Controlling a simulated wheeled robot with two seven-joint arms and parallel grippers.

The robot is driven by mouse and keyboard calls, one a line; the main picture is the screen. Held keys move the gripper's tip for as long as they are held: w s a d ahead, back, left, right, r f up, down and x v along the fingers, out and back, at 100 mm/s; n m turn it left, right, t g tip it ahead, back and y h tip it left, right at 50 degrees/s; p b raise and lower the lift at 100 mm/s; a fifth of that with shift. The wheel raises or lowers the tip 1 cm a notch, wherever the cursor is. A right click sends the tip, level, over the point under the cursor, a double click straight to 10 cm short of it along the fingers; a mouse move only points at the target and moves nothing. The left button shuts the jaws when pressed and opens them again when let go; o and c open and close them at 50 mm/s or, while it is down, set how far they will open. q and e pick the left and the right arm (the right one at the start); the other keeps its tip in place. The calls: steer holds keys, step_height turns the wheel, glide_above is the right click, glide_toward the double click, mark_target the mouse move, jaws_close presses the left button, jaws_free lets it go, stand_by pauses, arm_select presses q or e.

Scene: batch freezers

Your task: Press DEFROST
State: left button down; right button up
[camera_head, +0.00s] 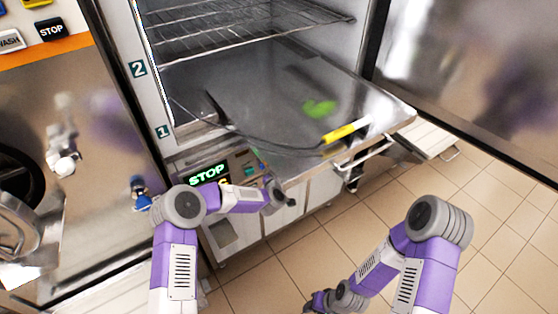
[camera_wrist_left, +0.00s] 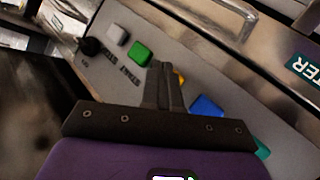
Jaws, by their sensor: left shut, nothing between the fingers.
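The control panel (camera_head: 244,166) with a lit STOP display (camera_head: 208,175) is on the front of the freezer, left of centre in the head view. In the left wrist view the sloping panel carries a black knob (camera_wrist_left: 89,46), a grey button (camera_wrist_left: 117,34), a green button (camera_wrist_left: 138,53), an orange button (camera_wrist_left: 182,79), a blue button (camera_wrist_left: 207,106) and a teal button (camera_wrist_left: 261,148). Their labels are too blurred to read, so I cannot tell which is DEFROST. My left gripper (camera_wrist_left: 163,66) is shut and empty, its fingers over the panel, partly hiding the orange button. Contact is unclear.
Wire shelves (camera_head: 230,25) are above. My right arm is low right, over open tiled floor (camera_head: 400,195).

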arm_select(q)
steer(key=shift+w+a, duration=0.35)
steer(key=shift+w, duration=0.1)
stand_by(0.8)
steer(key=shift+s, duration=0.1)
steer(key=shift+s+d, duration=0.55)
steer(key=shift+s, duration=0.15)
steer(key=s+d, duration=0.1)
steer(key=s, duration=0.1)
steer(key=s+d, duration=0.2)
stand_by(0.4)
steer(key=shift+f, duration=0.1)
stand_by(0.5)
